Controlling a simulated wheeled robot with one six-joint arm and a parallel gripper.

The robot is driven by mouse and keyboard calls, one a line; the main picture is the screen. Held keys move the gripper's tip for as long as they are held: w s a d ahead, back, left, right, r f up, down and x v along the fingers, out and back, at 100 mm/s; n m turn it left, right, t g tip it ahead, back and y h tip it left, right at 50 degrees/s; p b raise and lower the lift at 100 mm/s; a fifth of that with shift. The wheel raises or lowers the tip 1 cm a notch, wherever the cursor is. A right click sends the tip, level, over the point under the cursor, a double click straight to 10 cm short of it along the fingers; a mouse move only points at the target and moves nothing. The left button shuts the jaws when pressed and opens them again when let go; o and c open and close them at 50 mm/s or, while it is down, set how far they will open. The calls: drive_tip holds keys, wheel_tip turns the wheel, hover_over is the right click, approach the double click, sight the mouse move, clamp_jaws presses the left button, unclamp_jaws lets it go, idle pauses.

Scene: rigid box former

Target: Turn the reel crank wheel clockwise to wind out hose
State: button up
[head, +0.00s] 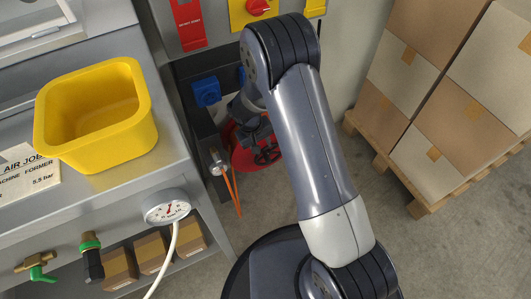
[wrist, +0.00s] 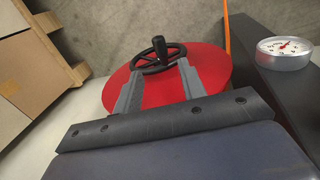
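The hose reel is a red disc (head: 245,160) low beside the machine, partly hidden behind my arm in the head view. It fills the middle of the wrist view (wrist: 212,82). A black spoked crank wheel (head: 268,155) sits on its face. In the wrist view the wheel (wrist: 143,64) carries an upright black handle (wrist: 160,46). My gripper (wrist: 159,68) is open, its two grey fingers apart and pointing at the wheel. The handle appears between and just beyond the fingertips; contact is not clear. An orange hose (head: 233,190) hangs next to the reel.
A workbench with a yellow bin (head: 95,130) and a pressure gauge (head: 168,208) stands at left. A gauge also shows in the wrist view (wrist: 284,50). Boxes on a wooden pallet (head: 410,197) stand at right. The concrete floor (head: 460,255) there is clear.

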sight(266, 157)
drive_tip(key=b+x, duration=0.2)
drive_tip(key=x, duration=0.6)
drive_tip(key=shift+f, duration=0.1)
clamp_jaws()
